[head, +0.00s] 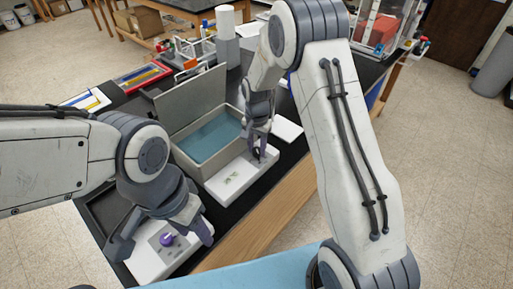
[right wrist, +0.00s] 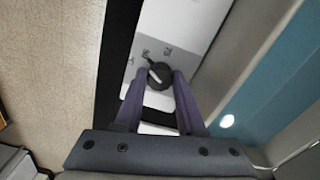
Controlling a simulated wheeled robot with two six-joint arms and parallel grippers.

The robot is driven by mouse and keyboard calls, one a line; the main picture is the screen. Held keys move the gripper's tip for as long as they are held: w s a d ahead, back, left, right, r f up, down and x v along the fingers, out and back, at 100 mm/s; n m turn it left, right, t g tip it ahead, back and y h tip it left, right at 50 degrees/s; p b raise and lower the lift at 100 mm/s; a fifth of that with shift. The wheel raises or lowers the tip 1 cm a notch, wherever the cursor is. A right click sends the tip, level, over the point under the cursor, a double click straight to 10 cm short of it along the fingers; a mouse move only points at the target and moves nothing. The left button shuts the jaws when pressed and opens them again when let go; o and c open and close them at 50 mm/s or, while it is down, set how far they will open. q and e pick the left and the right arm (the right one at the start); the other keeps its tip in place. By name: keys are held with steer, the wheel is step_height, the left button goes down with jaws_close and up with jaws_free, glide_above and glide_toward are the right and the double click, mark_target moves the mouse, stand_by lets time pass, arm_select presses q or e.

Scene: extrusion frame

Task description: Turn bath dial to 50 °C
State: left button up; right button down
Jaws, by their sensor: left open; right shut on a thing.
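The water bath (head: 230,180) stands on the black bench with its grey lid (head: 192,103) open and blue-green water inside. Its white sloped front panel carries a round black bath dial (right wrist: 160,74) with a pale pointer mark. My right gripper (head: 257,152) is shut on the dial, one finger on each side; the fingers partly hide it in the head view.
A dark tray (head: 100,207) lies on the bench at the left. Coloured trays (head: 143,77) and a grey-white cylinder (head: 227,40) stand behind the bath. A white flat item (head: 288,130) lies right of it. The bench's wooden front edge (head: 260,215) is close.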

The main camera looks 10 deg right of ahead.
mark_target(257, 149)
steer(key=shift+r, duration=0.1)
steer(key=c, duration=0.5)
jaws_free()
step_height(257, 149, up, 10)
steer(key=b, duration=0.2)
steer(key=shift+r, duration=0.2)
